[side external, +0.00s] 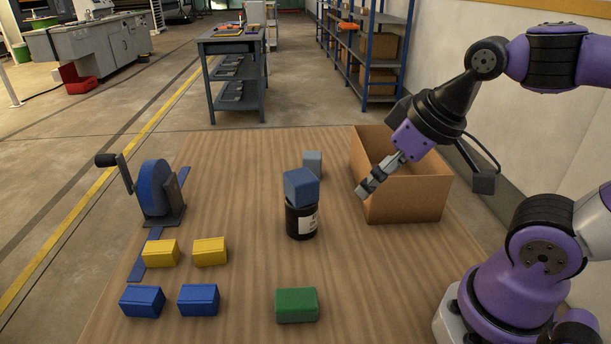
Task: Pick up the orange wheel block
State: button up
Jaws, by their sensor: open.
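I see no orange wheel block on the table. A blue wheel (154,188) with a black hand crank stands upright on a dark stand at the left. My gripper (364,190) is open and empty. It points down and to the left, in front of the cardboard box's left part in the picture. It is to the right of a blue block (301,187) that rests tilted on top of a dark jar (301,222) with a white label. The gripper appears apart from both.
An open cardboard box (408,205) stands at the right. A grey-blue block (312,160) is behind the jar. Yellow blocks (160,253), blue blocks (142,301) and a green block (296,304) lie in front. A blue strip (137,266) lies at the left. The table's (235,165) back middle is clear.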

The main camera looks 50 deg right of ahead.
jog(key=w+d+r+m+h, duration=0.15)
jog(key=w+d+m, duration=0.25)
jog(key=w, duration=0.5)
jog(key=m+g+h, duration=0.2)
jog(key=m+g, duration=0.1)
jog(key=m, duration=0.3)
send_near(312, 165)
jog(key=shift+m, duration=0.4)
jog(key=x, duration=0.3)
jog(key=d+x, duration=0.1)
jog(key=x, duration=0.2)
jog(key=shift+w+d, duration=0.15)
jog(key=shift+w, duration=0.15)
jog(key=x, duration=0.5)
jog(key=shift+w+d+f, duration=0.15)
jog(key=shift+w+f, duration=0.1)
jog(key=shift+w, duration=0.05)
jog(key=c, duration=1.3)
